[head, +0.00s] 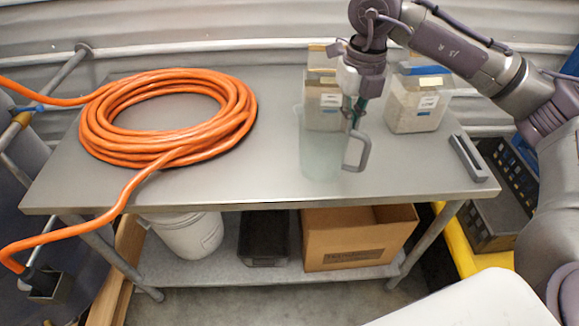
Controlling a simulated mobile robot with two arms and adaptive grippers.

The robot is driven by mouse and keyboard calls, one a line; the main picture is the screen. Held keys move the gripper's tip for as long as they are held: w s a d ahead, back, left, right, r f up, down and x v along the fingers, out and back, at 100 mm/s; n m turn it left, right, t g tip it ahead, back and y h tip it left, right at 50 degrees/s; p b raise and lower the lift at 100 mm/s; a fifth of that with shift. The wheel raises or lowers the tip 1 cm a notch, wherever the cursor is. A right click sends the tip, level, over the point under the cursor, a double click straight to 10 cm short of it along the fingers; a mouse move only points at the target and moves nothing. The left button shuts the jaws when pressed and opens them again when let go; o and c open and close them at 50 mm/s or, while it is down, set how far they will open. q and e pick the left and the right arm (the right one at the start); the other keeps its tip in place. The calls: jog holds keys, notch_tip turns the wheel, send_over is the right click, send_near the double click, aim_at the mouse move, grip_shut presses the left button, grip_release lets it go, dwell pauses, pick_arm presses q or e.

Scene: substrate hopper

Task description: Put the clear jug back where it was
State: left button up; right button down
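The clear jug (318,156) is upright at the front right of the steel table (240,185), close to the front edge. Its open handle (362,153) faces right. My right gripper (353,118) points down at the upper part of this handle. Its fingers are close together and look shut on it. I cannot tell whether the jug's base touches the table. My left gripper is not in view.
Behind the jug stand a labelled clear container (323,108) and another with pale contents (416,108). A grey bar-like object (467,158) lies at the right edge. An orange hose coil (165,153) covers the left side. A cardboard box (345,240) sits on the lower shelf.

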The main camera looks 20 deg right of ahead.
aim_at(305, 123)
jog(key=w+a+f+m, duration=0.1)
jog(key=w+a+m, duration=0.1)
jog(key=m, duration=0.2)
jog(key=w+a+f+m+p, duration=0.1)
jog(key=w+a+f+m, duration=0.1)
jog(key=m, duration=0.2)
jog(key=w+a+f+m+p, duration=0.1)
jog(key=w+a+m, duration=0.1)
jog(key=w+m, duration=0.1)
jog(key=shift+w+a+f+m, duration=0.1)
jog(key=shift+f+m, duration=0.2)
jog(key=shift+m, duration=0.1)
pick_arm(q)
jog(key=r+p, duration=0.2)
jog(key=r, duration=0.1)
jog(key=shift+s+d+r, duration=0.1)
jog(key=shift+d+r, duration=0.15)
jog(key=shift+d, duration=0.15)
pick_arm(e)
notch_tip(305, 123, down, 4)
jog(key=shift+f, duration=0.15)
jog(key=shift+a, duration=0.1)
